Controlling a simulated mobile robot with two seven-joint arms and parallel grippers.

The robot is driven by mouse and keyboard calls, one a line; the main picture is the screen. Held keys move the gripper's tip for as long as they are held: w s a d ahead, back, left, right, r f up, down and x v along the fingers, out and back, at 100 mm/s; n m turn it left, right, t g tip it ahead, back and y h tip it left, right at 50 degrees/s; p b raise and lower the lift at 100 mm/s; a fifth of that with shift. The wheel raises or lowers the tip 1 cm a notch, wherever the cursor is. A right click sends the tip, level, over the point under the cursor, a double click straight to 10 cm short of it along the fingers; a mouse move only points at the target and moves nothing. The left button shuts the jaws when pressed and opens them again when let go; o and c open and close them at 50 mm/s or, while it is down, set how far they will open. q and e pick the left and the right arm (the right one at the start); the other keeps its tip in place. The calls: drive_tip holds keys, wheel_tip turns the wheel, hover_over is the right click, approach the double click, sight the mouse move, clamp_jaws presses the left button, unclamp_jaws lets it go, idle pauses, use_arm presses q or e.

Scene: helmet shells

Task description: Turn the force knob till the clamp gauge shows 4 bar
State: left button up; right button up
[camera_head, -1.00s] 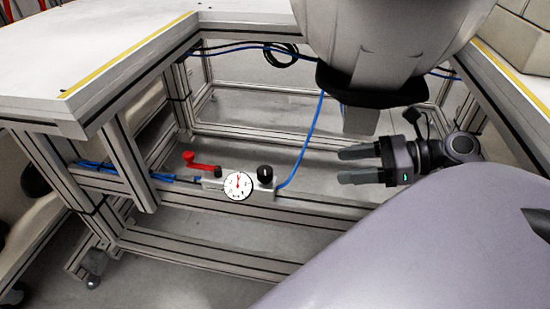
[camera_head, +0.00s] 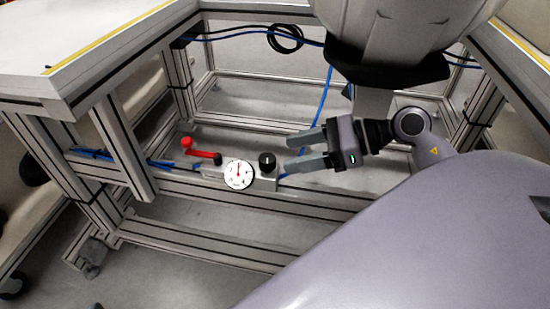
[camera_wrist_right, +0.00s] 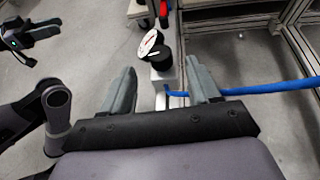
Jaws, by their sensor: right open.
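The black force knob (camera_head: 267,160) stands upright on a small metal block on the lower rail, right of the white round clamp gauge (camera_head: 238,174). The gauge has a red needle pointing roughly up; its numbers are too small to read. My right gripper (camera_head: 300,149) is open and empty, its fingertips just right of the knob and apart from it. In the right wrist view the knob (camera_wrist_right: 160,55) shows beyond and between the fingers, with the gauge (camera_wrist_right: 150,42) behind it. My left gripper (camera_wrist_right: 58,25) shows small at the upper left there; its opening is unclear.
A red lever (camera_head: 197,149) sits left of the gauge. A blue hose (camera_head: 325,95) comes down close to the right fingers. The white tabletop (camera_head: 80,45) and frame posts (camera_head: 122,150) bound the space. Floor shows below the rail.

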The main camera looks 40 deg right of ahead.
sight(272, 158)
drive_tip(key=b+x, duration=0.1)
drive_tip(key=x, duration=0.2)
drive_tip(key=shift+w+a+f, duration=0.2)
drive_tip(key=shift+w+a, duration=0.05)
use_arm(q)
drive_tip(key=shift+s+a+r+m+t, duration=0.2)
drive_tip(key=shift+a+r+m+t, duration=0.1)
drive_tip(key=shift+a+t, duration=0.1)
use_arm(e)
drive_tip(key=shift+w+a+f, duration=0.2)
drive_tip(key=shift+w+a, duration=0.25)
